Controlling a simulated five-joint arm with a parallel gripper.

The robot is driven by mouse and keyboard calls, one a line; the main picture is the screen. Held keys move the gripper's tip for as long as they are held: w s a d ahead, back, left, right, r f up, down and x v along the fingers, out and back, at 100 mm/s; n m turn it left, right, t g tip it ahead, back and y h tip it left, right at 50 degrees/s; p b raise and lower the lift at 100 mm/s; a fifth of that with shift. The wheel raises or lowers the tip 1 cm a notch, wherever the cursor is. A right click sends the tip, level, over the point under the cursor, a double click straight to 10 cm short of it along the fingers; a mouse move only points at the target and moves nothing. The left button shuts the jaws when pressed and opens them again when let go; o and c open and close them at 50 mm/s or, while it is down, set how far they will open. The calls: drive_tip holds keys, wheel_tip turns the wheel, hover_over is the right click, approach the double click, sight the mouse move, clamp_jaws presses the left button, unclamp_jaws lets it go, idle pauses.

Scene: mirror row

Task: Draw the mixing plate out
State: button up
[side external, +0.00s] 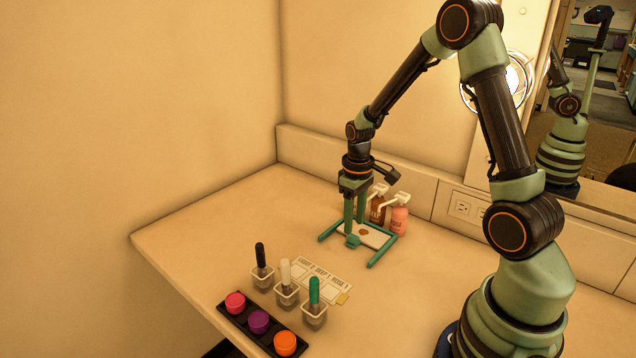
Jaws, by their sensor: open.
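The mixing plate (376,237) is a small white plate with a brown spot on it. It lies flat inside a teal frame (383,253) on the counter, with a teal tab (352,241) at its front edge. My gripper (354,227) points straight down over the front of the plate, just behind the tab. Its two teal fingers are apart, with a gap between them. I cannot tell whether the fingertips touch the plate or the tab. The fingers hide part of the plate.
An amber pump bottle (378,213) and a pink pump bottle (399,220) stand close behind the frame. In front are a printed card (322,277), brushes in clear cups (287,296) and a black tray (240,325) of coloured pots. The counter's left is clear. A mirror (610,150) stands right.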

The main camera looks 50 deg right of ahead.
sight(353, 235)
drive_tip(key=shift+f, duration=1.95)
drive_tip(key=shift+c, duration=0.3)
clamp_jaws()
drive_tip(key=shift+a, duration=0.1)
